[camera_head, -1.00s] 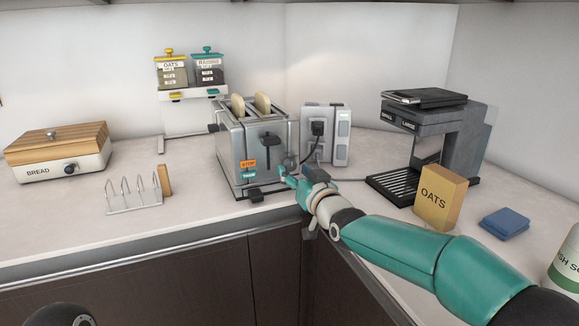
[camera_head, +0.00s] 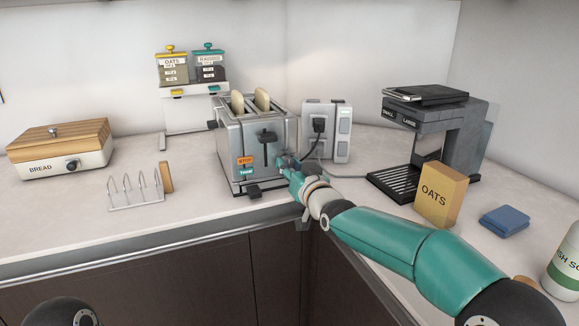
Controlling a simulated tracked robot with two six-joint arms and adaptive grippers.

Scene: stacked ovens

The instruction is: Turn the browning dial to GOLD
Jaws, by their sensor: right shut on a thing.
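The steel toaster (camera_head: 235,146) stands on the counter with two bread slices (camera_head: 261,99) in its slots. Its front has a black lever (camera_head: 267,138), an orange STOP button (camera_head: 245,160) and a teal button (camera_head: 246,170). My right gripper (camera_head: 285,165) is at the lower right of the toaster's front, where it is shut on the browning dial. The gripper hides the dial and its markings, so the setting cannot be read. My left gripper is not in view.
A wall socket unit with a black plug (camera_head: 319,126) is behind the toaster. A toast rack (camera_head: 137,193) and bread bin (camera_head: 62,150) stand left. A coffee machine (camera_head: 445,125), OATS box (camera_head: 441,193) and blue cloth (camera_head: 504,222) are right.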

